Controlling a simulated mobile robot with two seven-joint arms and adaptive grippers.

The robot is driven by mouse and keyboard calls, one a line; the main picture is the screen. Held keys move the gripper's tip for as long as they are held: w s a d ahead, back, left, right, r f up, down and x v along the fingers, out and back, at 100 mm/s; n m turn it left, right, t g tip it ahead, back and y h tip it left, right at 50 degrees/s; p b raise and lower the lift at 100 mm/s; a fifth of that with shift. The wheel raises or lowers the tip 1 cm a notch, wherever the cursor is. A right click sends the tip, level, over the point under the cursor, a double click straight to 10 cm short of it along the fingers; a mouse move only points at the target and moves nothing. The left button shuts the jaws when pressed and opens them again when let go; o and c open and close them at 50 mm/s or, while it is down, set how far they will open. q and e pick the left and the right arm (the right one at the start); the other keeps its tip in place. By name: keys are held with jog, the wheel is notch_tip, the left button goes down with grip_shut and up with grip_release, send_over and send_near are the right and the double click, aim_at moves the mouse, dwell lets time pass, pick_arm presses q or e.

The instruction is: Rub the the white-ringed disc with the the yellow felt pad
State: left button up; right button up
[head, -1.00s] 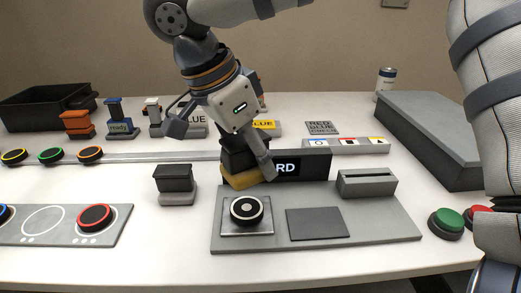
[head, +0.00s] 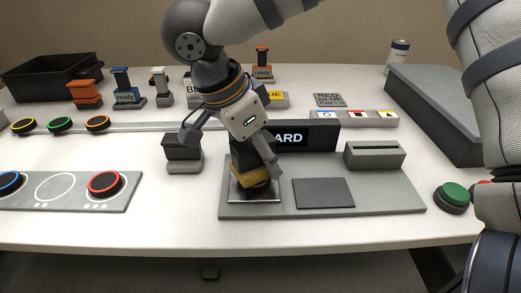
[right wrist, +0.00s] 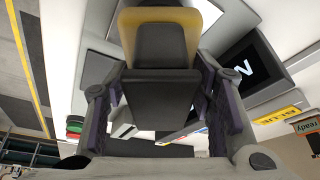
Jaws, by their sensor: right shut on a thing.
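My right gripper (head: 258,158) is shut on the black handle of the yellow felt pad (head: 250,179), above the metal plate on the grey station. The white-ringed disc (head: 262,194) lies under the pad on that plate (head: 239,195). Only its dark lower edge shows and its white ring is hidden. The pad is tilted and appears to meet the disc top; I cannot tell if it presses on it. In the right wrist view the handle (right wrist: 160,85) sits between the fingers, with the yellow pad (right wrist: 190,20) beyond it. My left gripper is not in view.
A dark sign (head: 310,137) and a slotted grey block (head: 375,155) stand behind and right on the station. A black-topped block (head: 182,150) stands just left. A tray with coloured-ring discs (head: 120,195) lies left. A green button (head: 454,193) is at right.

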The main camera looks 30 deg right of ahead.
jog(key=shift+f, duration=0.5)
dwell(1.5)
jog(key=shift+d, duration=0.1)
jog(key=shift+d, duration=0.45)
jog(key=shift+a, duration=1.15)
jog(key=shift+d, duration=1.15)
jog(key=shift+a, duration=1.15)
jog(key=shift+d, duration=1.15)
jog(key=shift+a, duration=1.15)
jog(key=shift+d, duration=0.55)
